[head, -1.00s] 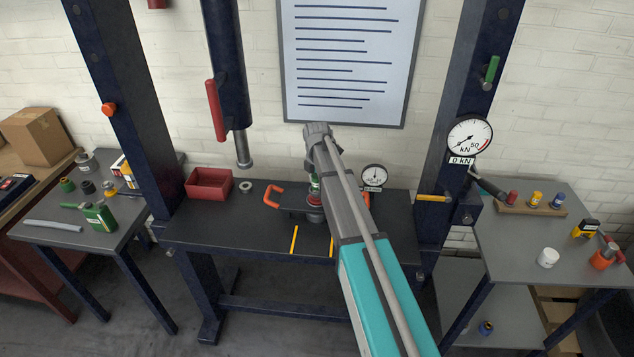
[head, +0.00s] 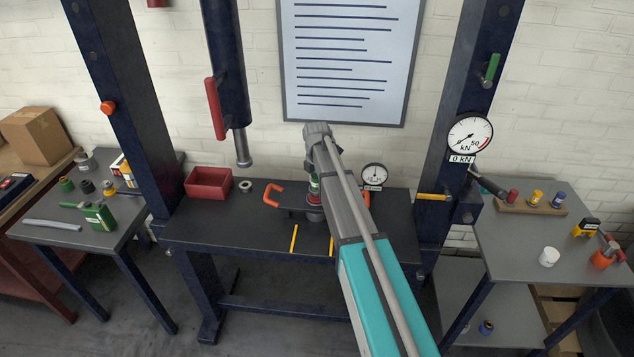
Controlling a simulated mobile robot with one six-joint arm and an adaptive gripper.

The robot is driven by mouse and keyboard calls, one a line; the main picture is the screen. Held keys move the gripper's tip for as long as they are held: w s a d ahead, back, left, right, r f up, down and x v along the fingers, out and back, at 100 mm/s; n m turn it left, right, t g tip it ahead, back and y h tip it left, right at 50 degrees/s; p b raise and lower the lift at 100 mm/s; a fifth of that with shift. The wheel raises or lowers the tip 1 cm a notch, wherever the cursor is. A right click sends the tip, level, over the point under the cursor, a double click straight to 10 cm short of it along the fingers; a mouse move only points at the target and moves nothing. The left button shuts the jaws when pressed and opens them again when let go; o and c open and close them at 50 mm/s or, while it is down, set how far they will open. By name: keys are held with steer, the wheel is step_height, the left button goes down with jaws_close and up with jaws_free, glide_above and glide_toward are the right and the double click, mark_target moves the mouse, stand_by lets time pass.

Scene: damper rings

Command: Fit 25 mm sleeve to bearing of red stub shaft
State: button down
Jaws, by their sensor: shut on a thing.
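My gripper (head: 316,176) points down over the middle of the press bench and is mostly hidden behind my own arm. A small green piece with a pale part (head: 314,184) shows at its tip, and the gripper is shut on it. I cannot tell whether this is the 25 mm sleeve. A red part (head: 314,198), which looks like the red stub shaft, stands on a dark round base just below the green piece. The two look very close, but I cannot tell whether they touch. The bearing cannot be made out.
The press ram (head: 242,150) hangs left of my gripper. A red bin (head: 208,184), a metal ring (head: 245,186), an orange handle (head: 271,195) and a dial gauge (head: 374,173) are on the bench (head: 220,228). Side tables hold small parts. The bench front is clear.

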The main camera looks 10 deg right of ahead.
steer(key=shift+c, duration=0.8)
jaws_free()
steer(key=shift+r, duration=0.15)
